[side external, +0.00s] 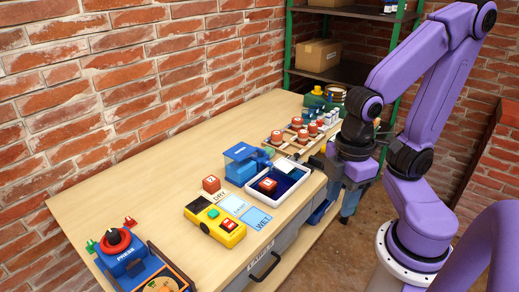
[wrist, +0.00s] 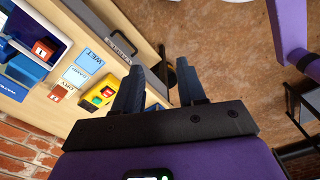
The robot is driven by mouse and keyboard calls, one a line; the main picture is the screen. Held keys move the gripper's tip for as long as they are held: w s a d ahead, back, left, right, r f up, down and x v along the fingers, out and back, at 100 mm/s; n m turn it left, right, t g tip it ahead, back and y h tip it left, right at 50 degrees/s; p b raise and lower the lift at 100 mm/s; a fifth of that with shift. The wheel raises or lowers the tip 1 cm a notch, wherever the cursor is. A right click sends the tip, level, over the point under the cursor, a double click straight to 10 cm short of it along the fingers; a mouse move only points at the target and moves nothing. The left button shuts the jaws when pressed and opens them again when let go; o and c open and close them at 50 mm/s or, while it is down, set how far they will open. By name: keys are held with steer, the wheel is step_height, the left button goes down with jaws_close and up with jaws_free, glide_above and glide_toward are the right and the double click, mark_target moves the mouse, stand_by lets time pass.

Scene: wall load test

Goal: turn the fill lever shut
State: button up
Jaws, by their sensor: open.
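A blue unit marked PRESS (side external: 122,252) stands at the near left end of the bench, with a black knob on top. It carries a small green lever (side external: 92,246) and a small red lever (side external: 130,222) on its sides. I cannot read which lever is the fill lever, and neither shows in the wrist view. My gripper (side external: 345,203) hangs at the bench's front right edge, far from the PRESS unit. In the wrist view my gripper (wrist: 160,88) is open and empty, its fingers apart with bench edge and floor behind them.
A yellow button box (side external: 215,222), DRY and WET cards (side external: 257,218), a white-rimmed blue tray (side external: 284,199) and a blue machine (side external: 243,165) stand between. Several red-topped pieces (side external: 304,130) stand farther back. A drawer handle (side external: 265,267) juts from the front. The bench's left middle is clear.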

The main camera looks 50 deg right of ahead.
steer(key=w+a+r+m, duration=0.2)
steer(key=w, duration=0.6)
steer(key=w+a+r+m, duration=0.1)
steer(key=w+m, duration=0.1)
steer(key=w, duration=0.5)
steer(key=w+d+m, duration=0.3)
steer(key=w+d, duration=0.1)
steer(key=w, duration=0.9)
steer(key=m, duration=0.6)
glide_above(260, 149)
step_height(260, 149, down, 4)
step_height(260, 149, down, 17)
steer(key=shift+w+d+r, duration=0.1)
steer(key=shift+w, duration=0.05)
steer(key=shift+c, duration=0.3)
jaws_close()
